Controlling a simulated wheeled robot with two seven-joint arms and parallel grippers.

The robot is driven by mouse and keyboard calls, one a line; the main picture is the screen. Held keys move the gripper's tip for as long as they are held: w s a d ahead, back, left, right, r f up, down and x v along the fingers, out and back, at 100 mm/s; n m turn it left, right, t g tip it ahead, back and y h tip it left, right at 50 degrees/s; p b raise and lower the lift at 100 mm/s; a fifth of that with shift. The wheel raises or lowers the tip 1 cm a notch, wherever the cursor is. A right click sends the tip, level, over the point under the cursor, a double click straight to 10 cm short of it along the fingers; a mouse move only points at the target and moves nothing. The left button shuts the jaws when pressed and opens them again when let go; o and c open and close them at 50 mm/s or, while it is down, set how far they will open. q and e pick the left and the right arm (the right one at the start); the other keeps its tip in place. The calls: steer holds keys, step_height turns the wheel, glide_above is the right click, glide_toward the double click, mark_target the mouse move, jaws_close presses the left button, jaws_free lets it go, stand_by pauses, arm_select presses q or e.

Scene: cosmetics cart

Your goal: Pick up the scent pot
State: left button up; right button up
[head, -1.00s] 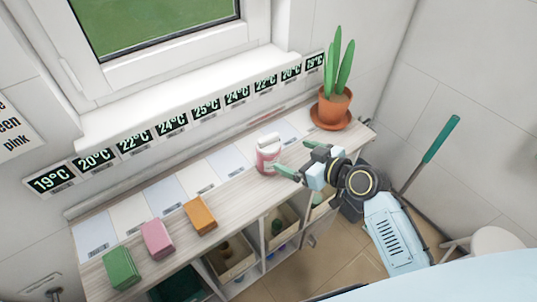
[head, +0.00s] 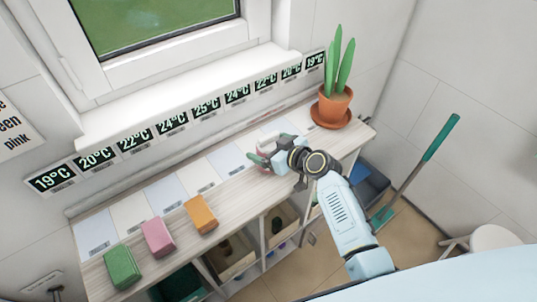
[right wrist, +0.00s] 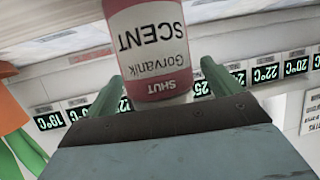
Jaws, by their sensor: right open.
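The scent pot (right wrist: 150,48) is pink with a white label reading SCENT, Gorvanik and SHUT, upside down in the right wrist view. It stands on the wooden cart top (head: 235,195); in the head view my right gripper mostly hides it. My right gripper (head: 262,156) is open, with one green finger on each side of the pot. The fingers also show in the right wrist view (right wrist: 163,83); I cannot tell whether either touches the pot. My left gripper is out of view.
Green (head: 121,267), pink (head: 158,238) and orange (head: 201,215) blocks lie at the left of the cart top. A potted cactus (head: 333,104) stands at its right end. Temperature displays (head: 172,125) line the wall behind. A green-handled tool (head: 440,138) leans at right.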

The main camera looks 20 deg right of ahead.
steer(key=c, duration=1.3)
steer(key=shift+r, duration=0.15)
